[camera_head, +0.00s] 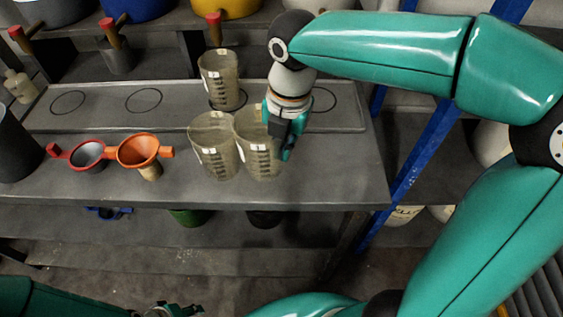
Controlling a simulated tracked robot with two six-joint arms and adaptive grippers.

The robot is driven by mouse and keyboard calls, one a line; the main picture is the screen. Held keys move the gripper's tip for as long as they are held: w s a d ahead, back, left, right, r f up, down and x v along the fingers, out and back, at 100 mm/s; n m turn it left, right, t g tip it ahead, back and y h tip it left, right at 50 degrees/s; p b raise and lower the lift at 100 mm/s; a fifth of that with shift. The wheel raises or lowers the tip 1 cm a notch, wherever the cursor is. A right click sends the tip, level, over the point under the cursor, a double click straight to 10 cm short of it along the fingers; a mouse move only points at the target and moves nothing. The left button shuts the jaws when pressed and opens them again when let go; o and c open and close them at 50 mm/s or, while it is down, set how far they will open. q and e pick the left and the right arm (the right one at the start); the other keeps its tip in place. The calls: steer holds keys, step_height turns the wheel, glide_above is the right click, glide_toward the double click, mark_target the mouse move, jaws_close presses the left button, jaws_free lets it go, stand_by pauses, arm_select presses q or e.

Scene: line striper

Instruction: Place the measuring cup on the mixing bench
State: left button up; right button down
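Three translucent measuring cups with printed scales stand upright in view. One cup (220,82) is on the raised grey strip, at a black ring. Two more, a left cup (212,150) and a right cup (256,155), stand side by side on the grey bench (330,180). My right gripper (283,150) points down at the right cup's right side and overlaps its rim and wall. Whether its fingers are closed on that wall does not show clearly. My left gripper (175,311) is at the bottom edge, mostly cut off, its fingers unclear.
A red funnel (88,155) and an orange funnel (138,150) are on the bench at left, beside a dark container (14,150). Blue and yellow buckets stand on the shelf behind. The bench's right part is clear.

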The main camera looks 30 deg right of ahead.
mark_target(282, 166)
steer(key=shift+f, duration=2.3)
steer(key=shift+f, duration=0.1)
steer(key=c, duration=1.3)
jaws_free()
steer(key=r, duration=1.2)
steer(key=shift+s+d+r+p, duration=0.15)
steer(key=shift+s+d+p, duration=0.15)
steer(key=shift+p, duration=0.1)
